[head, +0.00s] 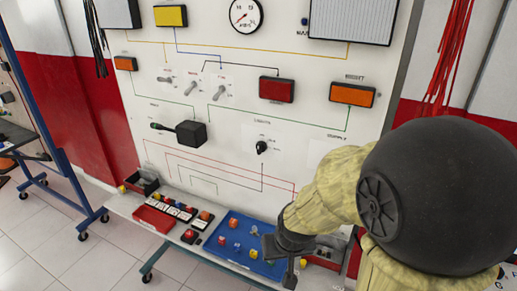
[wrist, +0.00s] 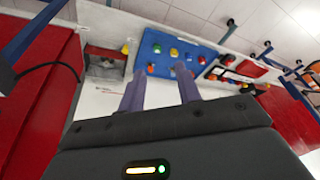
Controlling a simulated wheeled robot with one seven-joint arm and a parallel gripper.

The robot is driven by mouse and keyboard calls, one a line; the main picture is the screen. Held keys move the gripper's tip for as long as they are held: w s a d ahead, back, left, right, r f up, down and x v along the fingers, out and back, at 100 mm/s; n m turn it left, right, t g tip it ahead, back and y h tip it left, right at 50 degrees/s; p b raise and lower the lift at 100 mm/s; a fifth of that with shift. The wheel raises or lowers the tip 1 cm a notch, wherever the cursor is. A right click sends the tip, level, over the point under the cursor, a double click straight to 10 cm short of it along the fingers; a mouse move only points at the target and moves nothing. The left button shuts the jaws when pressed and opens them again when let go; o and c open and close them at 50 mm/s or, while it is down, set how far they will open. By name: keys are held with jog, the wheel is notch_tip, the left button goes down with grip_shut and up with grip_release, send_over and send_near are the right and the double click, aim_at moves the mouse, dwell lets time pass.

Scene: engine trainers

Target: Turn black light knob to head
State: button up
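The black light knob (head: 261,147) sits on the white panel (head: 225,125) in the head view, below the small "LIGHTS" lettering. The marks around it are too small to read, so I cannot tell its setting for sure. My gripper (head: 287,262) is low in front of the panel, below and a little right of the knob, and apart from it. In the wrist view my gripper (wrist: 158,85) shows two fingers spread apart with nothing between them. The knob does not show clearly in the wrist view.
A black box with a lever (head: 190,133) is left of the knob. Toggle switches (head: 191,88) and a red lamp (head: 276,89) are above. Below, a shelf carries a blue tray (head: 236,259) with small coloured parts and a red tray (head: 153,219). The panel around the knob is clear.

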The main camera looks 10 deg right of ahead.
aim_at(258, 146)
jog(key=w+a+f+m+t+h+b, duration=0.1)
jog(key=w+t+h, duration=0.15)
jog(key=w, duration=0.55)
jog(key=w+a+f+m+t+h+b, duration=0.15)
jog(key=w+t, duration=0.25)
jog(key=w, duration=0.4)
jog(key=w+a+m+t+h+b, duration=0.1)
jog(key=w+m+t, duration=0.15)
jog(key=w, duration=0.55)
jog(key=a+r+m+t+h+b, duration=0.1)
jog(key=a+r+t+h+b, duration=0.1)
jog(key=a+t+h, duration=0.3)
jog(key=r+h, duration=0.1)
jog(key=h, duration=0.2)
jog(key=shift+r+m, duration=0.3)
jog(key=shift+m, duration=0.1)
jog(key=shift+w, duration=0.1)
jog(key=p+x, duration=0.1)
jog(key=x, duration=0.4)
jog(key=p+x, duration=0.2)
jog(key=x, duration=0.4)
jog(key=p+x, duration=0.1)
jog(key=x, duration=0.5)
jog(key=shift+d+r, duration=0.15)
jog(key=shift+r, duration=0.3)
